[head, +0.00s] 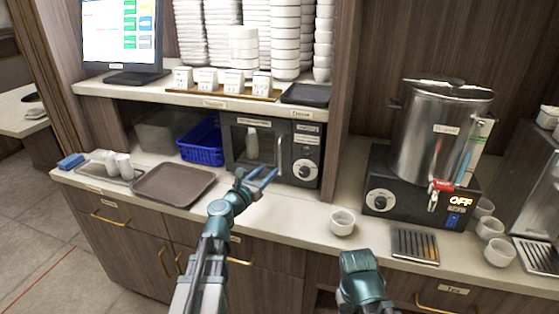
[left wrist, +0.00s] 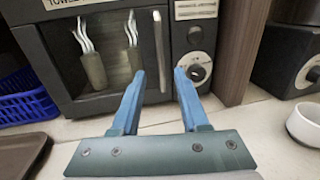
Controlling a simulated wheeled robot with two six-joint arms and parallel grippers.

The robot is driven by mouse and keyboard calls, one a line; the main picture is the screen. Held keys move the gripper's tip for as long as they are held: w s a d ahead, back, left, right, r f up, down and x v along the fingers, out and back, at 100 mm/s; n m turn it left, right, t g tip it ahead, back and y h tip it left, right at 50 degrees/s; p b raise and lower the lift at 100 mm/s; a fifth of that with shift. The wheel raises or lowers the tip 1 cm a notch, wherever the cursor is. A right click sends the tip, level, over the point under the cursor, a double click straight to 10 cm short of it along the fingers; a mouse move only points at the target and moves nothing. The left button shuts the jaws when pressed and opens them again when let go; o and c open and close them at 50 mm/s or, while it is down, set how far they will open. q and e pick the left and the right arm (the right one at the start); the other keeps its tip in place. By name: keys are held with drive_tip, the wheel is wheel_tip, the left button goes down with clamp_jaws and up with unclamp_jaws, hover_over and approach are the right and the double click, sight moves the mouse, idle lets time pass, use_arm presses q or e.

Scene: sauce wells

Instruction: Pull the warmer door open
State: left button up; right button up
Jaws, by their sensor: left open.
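The warmer (head: 309,129) is a dark box under the shelf, with a dial on its right side. Its glass door (head: 237,141) is closed and also shows in the left wrist view (left wrist: 112,80). Rolled items stand behind the glass. A vertical bar handle (left wrist: 158,48) runs along the door's right edge. My left gripper (head: 269,176) is open and empty in front of the warmer. In the left wrist view its fingers (left wrist: 161,78) point at the door, with the handle lined up between them and apart from it. My right arm's teal end (head: 361,277) shows low; its fingers are hidden.
A blue basket (head: 203,142) stands left of the warmer, and a brown tray (head: 173,184) lies on the counter. A white cup (head: 342,221) and a steel urn (head: 437,130) stand to the right. A wooden divider (left wrist: 240,50) is close beside the warmer.

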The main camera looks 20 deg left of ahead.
sight(279, 160)
use_arm(q)
drive_tip(key=x, duration=0.8)
drive_tip(key=shift+w+d, duration=0.1)
drive_tip(key=shift+w, duration=0.1)
clamp_jaws()
idle(1.2)
